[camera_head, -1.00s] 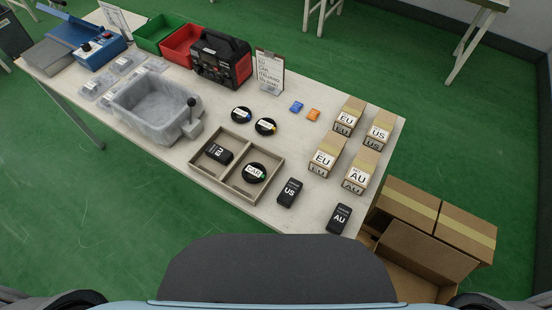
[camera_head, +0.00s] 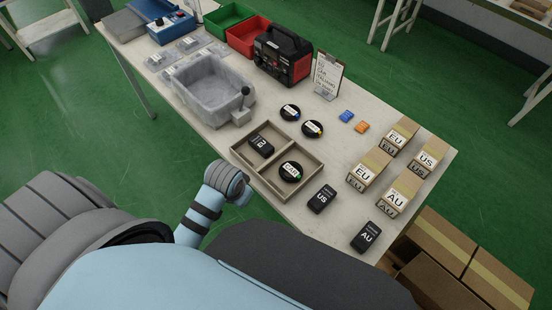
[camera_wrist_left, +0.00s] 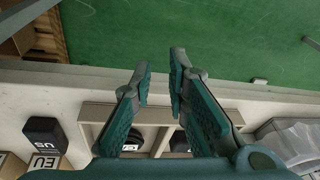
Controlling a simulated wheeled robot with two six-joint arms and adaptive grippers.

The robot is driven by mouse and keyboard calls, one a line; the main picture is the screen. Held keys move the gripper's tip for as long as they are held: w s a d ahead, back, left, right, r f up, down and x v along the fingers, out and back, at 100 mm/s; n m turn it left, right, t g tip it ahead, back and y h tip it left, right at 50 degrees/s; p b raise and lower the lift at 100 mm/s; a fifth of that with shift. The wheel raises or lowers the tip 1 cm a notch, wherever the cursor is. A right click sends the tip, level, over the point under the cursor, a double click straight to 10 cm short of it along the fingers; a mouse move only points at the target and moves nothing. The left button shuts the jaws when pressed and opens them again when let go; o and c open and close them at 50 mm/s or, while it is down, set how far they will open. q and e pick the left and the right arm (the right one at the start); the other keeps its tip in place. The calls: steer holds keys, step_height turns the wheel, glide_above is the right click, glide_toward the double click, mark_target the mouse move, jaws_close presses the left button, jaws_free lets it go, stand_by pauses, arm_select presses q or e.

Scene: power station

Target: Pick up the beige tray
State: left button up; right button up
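The beige tray (camera_head: 276,158) lies on the table near its front edge and has two compartments. The left one holds a black box marked 2 (camera_head: 261,145); the right one holds a round black coil with a CAR label (camera_head: 291,172). My left arm reaches up to the tray's near side in the head view, with its fingers not clearly seen there. In the left wrist view my left gripper (camera_wrist_left: 160,62) is open and empty, its fingers apart above the near rim of the tray (camera_wrist_left: 98,112) and partly hiding it. My right gripper is not in view.
A grey bin (camera_head: 205,90) stands left of the tray. Black boxes marked US (camera_head: 322,199) and AU (camera_head: 367,237) lie to its right. Two coils (camera_head: 312,129) lie behind it. Small cartons (camera_head: 367,178) stand farther right. Large cardboard boxes (camera_head: 450,245) stand beyond the table's right end.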

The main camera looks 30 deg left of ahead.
arm_select(q)
steer(key=w+r+m+g, duration=0.1)
steer(key=w+r, duration=0.5)
steer(key=w, duration=0.6)
steer(key=m+g, duration=0.1)
glide_toward(277, 154)
steer(key=shift+h, duration=0.4)
steer(key=f+b, duration=0.1)
steer(key=f, duration=0.2)
steer(key=f+b, duration=0.1)
steer(key=f, duration=0.2)
steer(key=f+b, duration=0.1)
steer(key=f, duration=0.3)
steer(key=shift+w+a+f+b, duration=0.1)
steer(key=shift+w+a+b, duration=0.05)
steer(key=shift+a+b, duration=0.15)
jaws_close()
